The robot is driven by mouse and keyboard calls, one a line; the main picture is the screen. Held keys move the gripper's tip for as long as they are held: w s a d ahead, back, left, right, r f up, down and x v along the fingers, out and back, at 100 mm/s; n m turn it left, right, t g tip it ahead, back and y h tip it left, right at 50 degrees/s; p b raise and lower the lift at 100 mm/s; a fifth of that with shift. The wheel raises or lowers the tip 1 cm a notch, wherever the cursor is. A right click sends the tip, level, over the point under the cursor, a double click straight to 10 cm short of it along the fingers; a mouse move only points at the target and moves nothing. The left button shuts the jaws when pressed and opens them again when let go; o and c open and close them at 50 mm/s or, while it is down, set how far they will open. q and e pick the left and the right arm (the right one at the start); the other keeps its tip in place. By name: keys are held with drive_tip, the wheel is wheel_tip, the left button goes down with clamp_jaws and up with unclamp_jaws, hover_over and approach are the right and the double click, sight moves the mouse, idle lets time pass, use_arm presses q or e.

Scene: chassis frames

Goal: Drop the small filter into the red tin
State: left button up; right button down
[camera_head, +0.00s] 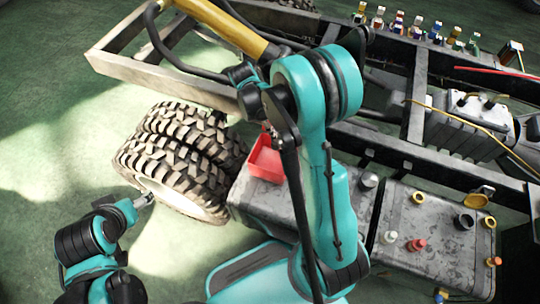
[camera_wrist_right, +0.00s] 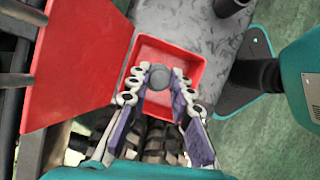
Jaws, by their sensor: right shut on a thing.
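The red tin (camera_head: 265,162) sits on top of a grey metal box beside the wheels, partly hidden by my right arm. In the right wrist view the red tin (camera_wrist_right: 192,62) is open, with its red lid (camera_wrist_right: 75,62) swung out to the left. My right gripper (camera_wrist_right: 159,82) is shut on a small round grey filter (camera_wrist_right: 158,78). The filter appears over the tin's opening; its height above the bottom is hard to tell. In the head view my right gripper and the filter are hidden. My left gripper (camera_head: 144,200) is beside the wheel, too small to judge.
Large tyres (camera_head: 180,150) stand left of the grey metal box (camera_head: 245,200). A second grey box (camera_head: 420,250) at right carries several caps and small bottles. Chassis rails (camera_head: 150,78) and a yellow cylinder (camera_head: 222,25) lie behind. Open green floor is at left.

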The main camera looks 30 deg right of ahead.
drive_tip(key=shift+s+f+b, duration=0.25)
drive_tip(key=shift+f+b, duration=0.05)
drive_tip(key=shift+f, duration=0.2)
drive_tip(key=f+b, duration=0.2)
drive_tip(key=f, duration=0.1)
drive_tip(key=shift+w+f, duration=0.15)
drive_tip(key=shift+w, duration=0.05)
drive_tip(key=shift+s+f+b, duration=0.1)
drive_tip(key=shift+f+b, duration=0.35)
drive_tip(key=shift+f, duration=0.05)
drive_tip(key=c, duration=1.3)
unclamp_jaws()
drive_tip(key=v, duration=1.2)
